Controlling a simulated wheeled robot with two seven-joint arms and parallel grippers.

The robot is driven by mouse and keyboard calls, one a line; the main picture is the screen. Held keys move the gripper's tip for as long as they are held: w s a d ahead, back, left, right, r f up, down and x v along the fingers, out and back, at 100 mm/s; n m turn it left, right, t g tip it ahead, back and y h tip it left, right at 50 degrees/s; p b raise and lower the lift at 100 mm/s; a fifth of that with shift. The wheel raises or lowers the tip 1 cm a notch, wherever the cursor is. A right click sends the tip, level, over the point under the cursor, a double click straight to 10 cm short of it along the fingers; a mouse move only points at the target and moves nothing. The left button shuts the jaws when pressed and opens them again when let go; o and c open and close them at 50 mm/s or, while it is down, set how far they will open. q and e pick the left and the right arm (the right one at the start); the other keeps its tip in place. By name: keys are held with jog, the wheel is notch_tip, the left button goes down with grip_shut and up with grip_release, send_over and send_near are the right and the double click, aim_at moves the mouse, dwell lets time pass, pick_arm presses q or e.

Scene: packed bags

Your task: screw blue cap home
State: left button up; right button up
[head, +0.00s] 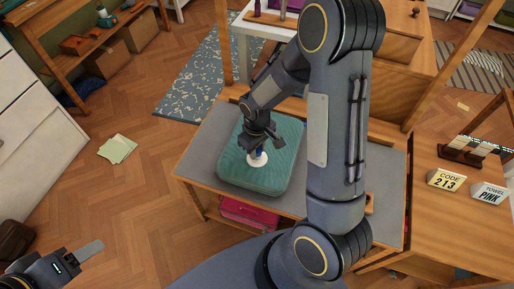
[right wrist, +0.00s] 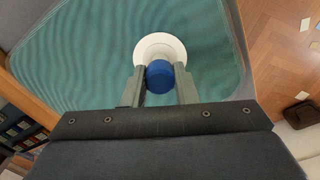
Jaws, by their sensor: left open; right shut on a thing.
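The blue cap (right wrist: 160,77) sits between the fingertips of my right gripper (right wrist: 161,84), which is shut on it. Below the cap is a white round base or collar (right wrist: 161,46) on a teal packed bag (right wrist: 90,60). In the head view the teal bag (head: 270,176) lies on a grey-topped table, with the white collar (head: 257,160) on its top and my right gripper (head: 259,147) right above it. Only a little of the cap shows there. How far the cap is turned I cannot tell. My left gripper (head: 82,256) is open and empty at the lower left, far from the bag.
The grey-topped table (head: 198,152) has a red-pink case (head: 248,213) on its lower shelf. To the right, a wooden table (head: 445,215) holds a "CODE 213" sign (head: 446,180) and a "TOWEL PINK" sign (head: 489,194). Papers (head: 118,149) lie on the open floor at left.

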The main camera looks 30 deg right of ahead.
jog(key=o, duration=1)
notch_tip(320, 180, up, 8)
jog(key=shift+f+p, duration=0.15)
jog(key=shift+p, duration=0.6)
jog(key=shift+s+r, duration=0.1)
jog(key=shift+r, duration=0.3)
jog(key=s+a+r+m+t+y+p, duration=0.1)
jog(key=s+a+r+m+t+p, duration=0.1)
jog(key=s+r+p, duration=0.3)
jog(key=s+a+r+m+t+y+p, duration=0.1)
jog(key=s+r+p, duration=0.4)
jog(key=s+r, duration=0.6)
notch_tip(320, 180, up, 9)
jog(key=shift+a+f+m+t+y+p, duration=0.2)
jog(key=shift+a+m+t+y+p, duration=0.15)
jog(key=shift+m+t+y, duration=0.7)
jog(key=shift+s+a+r+t, duration=0.1)
jog(key=shift+s+a+t, duration=0.15)
jog(key=shift+s, duration=0.2)
